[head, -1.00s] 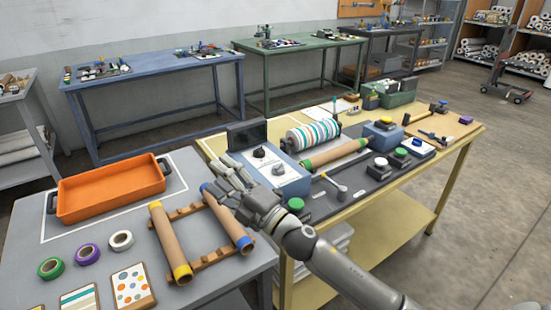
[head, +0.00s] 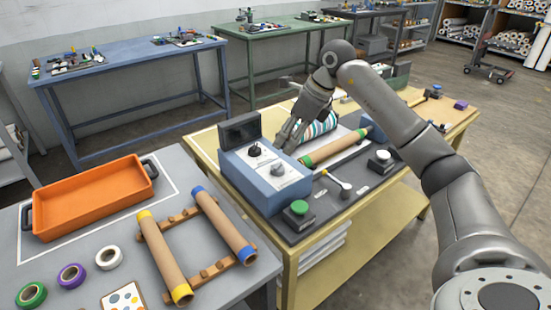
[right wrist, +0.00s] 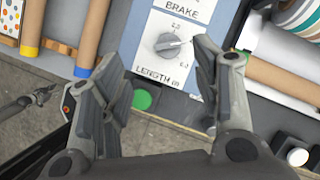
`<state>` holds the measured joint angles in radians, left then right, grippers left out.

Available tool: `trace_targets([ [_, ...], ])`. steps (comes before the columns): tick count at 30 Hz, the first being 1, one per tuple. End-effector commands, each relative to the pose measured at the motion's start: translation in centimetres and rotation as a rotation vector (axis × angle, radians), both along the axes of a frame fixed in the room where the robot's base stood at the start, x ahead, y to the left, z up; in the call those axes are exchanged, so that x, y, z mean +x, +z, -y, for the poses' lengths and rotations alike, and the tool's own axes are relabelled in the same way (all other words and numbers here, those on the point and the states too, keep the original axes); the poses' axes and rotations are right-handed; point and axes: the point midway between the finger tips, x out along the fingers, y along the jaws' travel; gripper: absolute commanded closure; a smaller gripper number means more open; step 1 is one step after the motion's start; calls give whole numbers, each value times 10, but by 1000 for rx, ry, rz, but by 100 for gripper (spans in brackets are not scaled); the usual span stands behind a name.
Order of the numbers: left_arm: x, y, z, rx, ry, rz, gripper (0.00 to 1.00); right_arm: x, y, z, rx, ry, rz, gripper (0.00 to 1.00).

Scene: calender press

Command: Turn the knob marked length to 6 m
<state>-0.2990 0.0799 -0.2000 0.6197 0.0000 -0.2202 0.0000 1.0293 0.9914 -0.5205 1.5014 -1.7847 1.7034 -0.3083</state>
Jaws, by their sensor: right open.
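The length knob (right wrist: 167,43) is a grey dial on the white panel of the blue control box (right wrist: 157,18), with "LENGTH m" printed beside it in the right wrist view. Its pointer seems to lie between the printed 2.0 and a mark starting with 6; the exact setting is too small to read. In the head view the knob (head: 277,169) shows in front of the black brake knob (head: 254,150). My right gripper (head: 284,143) is above the box, pointing down, open and empty. In the right wrist view its fingers (right wrist: 158,58) are apart on either side of the knob, not visibly touching it. My left gripper is out of view.
A green button (head: 299,208) sits in front of the box. A dark screen (head: 240,130) stands behind the knobs. A cardboard roll (head: 333,148) and striped roll (head: 318,126) lie to the right. An orange tray (head: 90,200) and tube rack (head: 183,214) are on the grey table.

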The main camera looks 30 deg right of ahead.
Motion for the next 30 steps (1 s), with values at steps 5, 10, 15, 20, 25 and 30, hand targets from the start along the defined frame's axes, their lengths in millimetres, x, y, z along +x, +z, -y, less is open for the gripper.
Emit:
trace_targets([
  [5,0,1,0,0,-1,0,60,-3,-4,12,-37,-17,-24,43],
  [10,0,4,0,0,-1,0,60,5,-29,5,-35,-15,-27,43],
  [15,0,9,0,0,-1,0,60,16,-60,-3,-34,-15,-26,43],
  [20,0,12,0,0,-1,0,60,24,-82,-8,-32,-14,-23,43],
  [25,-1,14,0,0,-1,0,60,28,-95,-10,-33,-16,-22,43],
  [30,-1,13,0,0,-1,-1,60,29,-97,-11,-34,-15,-20,43],
])
